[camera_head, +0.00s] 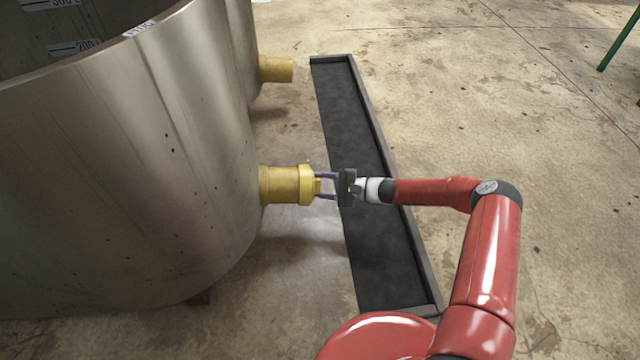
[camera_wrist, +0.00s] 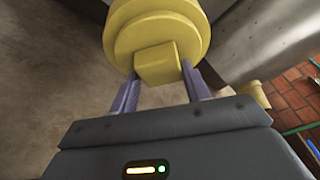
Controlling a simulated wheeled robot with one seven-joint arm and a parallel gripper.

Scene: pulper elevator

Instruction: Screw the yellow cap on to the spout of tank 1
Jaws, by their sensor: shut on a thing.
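The yellow cap (camera_head: 307,185) sits at the end of the yellow spout (camera_head: 278,184) of the near steel tank (camera_head: 120,170). The cap lines up with the spout and touches it; I cannot tell how far it is threaded. My gripper (camera_head: 322,186) is to the right of the cap, with its purple fingers shut on the cap's square knob. In the wrist view the cap (camera_wrist: 155,28) fills the top middle, and the knob is between the fingers of my gripper (camera_wrist: 162,85). The cap hides most of the spout there. I cannot read a tank number.
A second tank spout (camera_head: 276,69) sticks out farther back. A long black tray (camera_head: 335,90) with a raised rim lies on the floor under my gripper. Concrete floor to the right is mostly clear. A green leg (camera_head: 620,42) stands at the far right.

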